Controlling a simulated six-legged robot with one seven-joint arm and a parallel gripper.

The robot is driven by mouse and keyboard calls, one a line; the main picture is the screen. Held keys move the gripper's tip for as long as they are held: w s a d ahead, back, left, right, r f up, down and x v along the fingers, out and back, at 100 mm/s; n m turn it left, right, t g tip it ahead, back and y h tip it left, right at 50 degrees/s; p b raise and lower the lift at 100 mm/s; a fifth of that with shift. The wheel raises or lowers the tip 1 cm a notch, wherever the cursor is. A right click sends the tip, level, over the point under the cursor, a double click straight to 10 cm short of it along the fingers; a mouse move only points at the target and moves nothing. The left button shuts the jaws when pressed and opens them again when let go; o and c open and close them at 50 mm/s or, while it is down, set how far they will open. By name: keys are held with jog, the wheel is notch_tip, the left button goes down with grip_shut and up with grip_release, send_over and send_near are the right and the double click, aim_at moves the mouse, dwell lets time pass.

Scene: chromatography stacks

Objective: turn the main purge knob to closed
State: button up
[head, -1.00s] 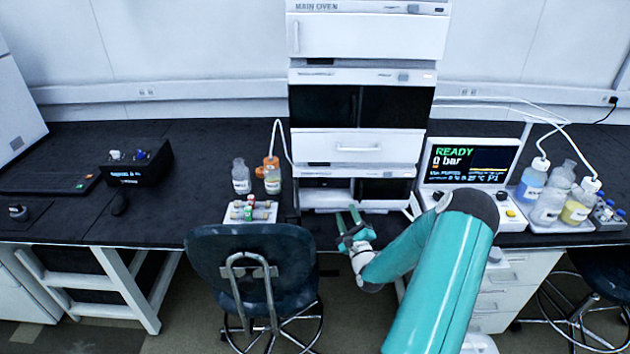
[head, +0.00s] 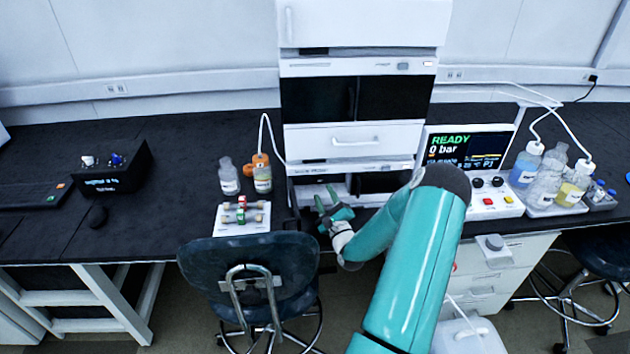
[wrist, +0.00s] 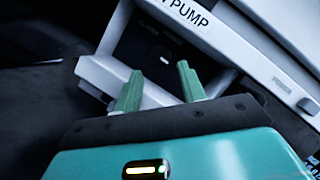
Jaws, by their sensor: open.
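The main pump unit (head: 308,170) is the lowest module of the white stack in the head view. In the wrist view its white frame (wrist: 222,45) carries a label ending in "PUMP". The frame surrounds a dark recessed panel with faint lettering. A small white mark (wrist: 165,60) on that panel looks like the pointer of the dark purge knob; the knob's outline and setting are too dark to read. My gripper (wrist: 159,78) is open, its two green fingers apart on either side of the mark. Contact cannot be told. In the head view my gripper (head: 327,199) is at the pump's lower left front.
The control console (head: 490,205), reading READY and 0 bar, stands to the right. A dark chair (head: 215,262) stands in front, left of my arm. The bench between the tray and the black box (head: 130,168) is mostly clear.

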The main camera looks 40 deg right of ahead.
aim_at(318, 181)
jog(key=shift+x, duration=3.2)
jog(key=shift+c, duration=0.2)
jog(key=c, duration=0.7)
